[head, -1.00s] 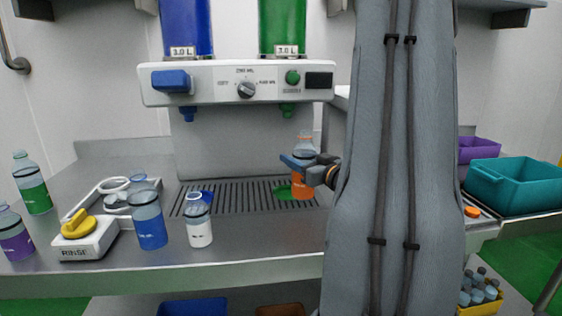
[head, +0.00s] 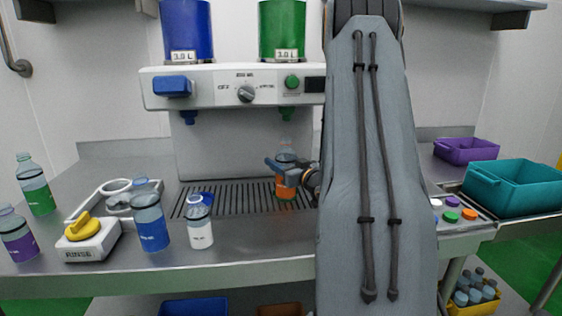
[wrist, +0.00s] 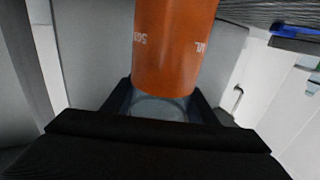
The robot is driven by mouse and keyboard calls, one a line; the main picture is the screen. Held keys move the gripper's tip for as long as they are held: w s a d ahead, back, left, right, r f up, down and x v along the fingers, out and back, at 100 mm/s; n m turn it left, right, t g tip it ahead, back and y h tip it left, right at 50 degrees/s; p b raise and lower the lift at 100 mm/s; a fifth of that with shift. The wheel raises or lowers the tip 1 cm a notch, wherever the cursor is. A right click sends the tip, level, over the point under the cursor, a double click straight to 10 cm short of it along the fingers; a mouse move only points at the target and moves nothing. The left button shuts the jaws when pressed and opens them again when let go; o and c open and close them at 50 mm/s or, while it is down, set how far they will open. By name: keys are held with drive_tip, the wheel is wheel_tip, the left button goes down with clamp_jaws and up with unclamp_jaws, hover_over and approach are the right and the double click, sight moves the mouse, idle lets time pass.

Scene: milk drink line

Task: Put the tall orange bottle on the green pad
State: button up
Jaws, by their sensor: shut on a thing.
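The tall orange bottle (head: 286,189) is upright, with a clear top and an orange lower part, over the grille below the green dispenser. My gripper (head: 285,165) is shut around its upper part, reaching in from the right. In the wrist view, the orange bottle (wrist: 172,45) sits between the fingers of my gripper (wrist: 160,106). The green pad is not visible now; the bottle covers the spot where it showed. I cannot tell whether the bottle's base touches the pad or is slightly above it.
The grille (head: 245,195) also bears a blue pad (head: 207,197). A white bottle (head: 199,225) and a blue bottle (head: 150,222) stand in front of it, to the left. The dispenser machine (head: 235,88) overhangs behind. A rinse station (head: 92,245) is at left.

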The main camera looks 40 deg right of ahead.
drive_tip(key=shift+f, duration=0.1)
drive_tip(key=o, duration=1.1)
drive_tip(key=s+a+b, duration=0.1)
drive_tip(key=s, duration=1.1)
drive_tip(key=shift+a, duration=0.1)
